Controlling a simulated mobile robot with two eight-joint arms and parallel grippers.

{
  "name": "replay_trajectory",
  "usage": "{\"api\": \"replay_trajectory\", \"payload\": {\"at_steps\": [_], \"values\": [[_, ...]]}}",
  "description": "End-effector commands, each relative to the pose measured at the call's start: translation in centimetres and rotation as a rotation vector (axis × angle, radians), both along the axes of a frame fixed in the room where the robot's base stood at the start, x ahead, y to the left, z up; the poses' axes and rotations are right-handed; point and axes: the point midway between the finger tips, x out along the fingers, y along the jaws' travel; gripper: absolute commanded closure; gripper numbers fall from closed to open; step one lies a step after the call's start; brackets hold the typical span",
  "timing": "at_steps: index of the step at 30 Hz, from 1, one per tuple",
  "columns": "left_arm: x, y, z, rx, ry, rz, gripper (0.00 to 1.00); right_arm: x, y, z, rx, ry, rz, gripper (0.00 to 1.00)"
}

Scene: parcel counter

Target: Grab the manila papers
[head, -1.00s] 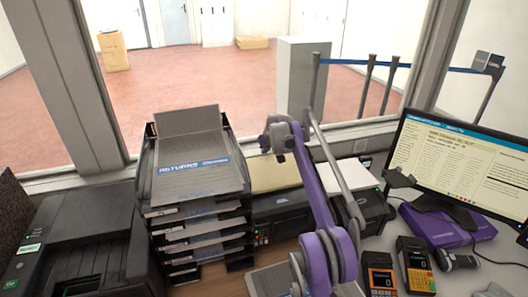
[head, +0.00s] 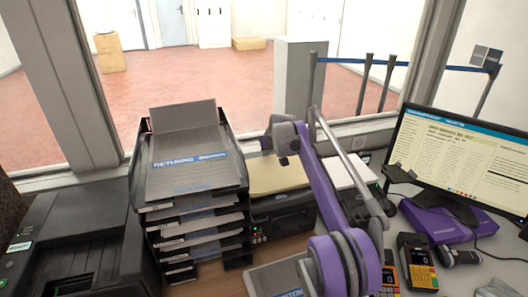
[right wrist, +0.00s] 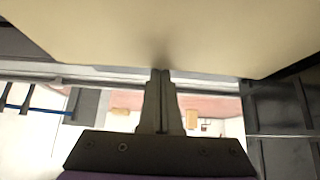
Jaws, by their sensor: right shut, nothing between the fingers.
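The manila papers (head: 278,174) lie as a flat pale stack on top of a black printer, just right of the tall tray stack. My right gripper (head: 284,160) is above their back part, shut and empty; my own arm covers part of their right side. In the right wrist view the manila papers (right wrist: 160,30) fill the top as a broad tan sheet. The shut fingers (right wrist: 160,78) end at its edge in that picture; I cannot tell whether they touch it. My left gripper is not in view.
A black tray stack with grey "Returns" packets (head: 195,165) rises close on the left. A printer (head: 70,240) stands far left. White paper (head: 345,173), a monitor (head: 455,160), a purple box (head: 435,224) and card terminals (head: 417,262) are on the right. The window is behind.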

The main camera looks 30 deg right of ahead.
Motion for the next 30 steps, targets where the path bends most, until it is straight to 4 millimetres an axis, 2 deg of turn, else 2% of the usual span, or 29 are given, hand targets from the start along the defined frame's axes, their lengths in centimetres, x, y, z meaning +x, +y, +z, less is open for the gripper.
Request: {"api": "replay_trajectory", "payload": {"at_steps": [6, 16, 21, 30], "values": [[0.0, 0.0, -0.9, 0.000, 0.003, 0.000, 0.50, -3.6, 0.8, -0.1, -0.001, 0.003, 0.000, 1.00], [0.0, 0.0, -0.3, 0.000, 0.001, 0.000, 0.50, -9.0, 2.2, 0.1, 0.000, 0.002, 0.001, 1.00], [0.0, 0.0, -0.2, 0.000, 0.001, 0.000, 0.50, -9.9, 2.4, -0.1, 0.000, 0.002, 0.001, 1.00], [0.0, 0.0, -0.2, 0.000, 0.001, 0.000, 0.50, -9.8, 2.3, -0.1, 0.000, 0.002, 0.001, 1.00]]}}
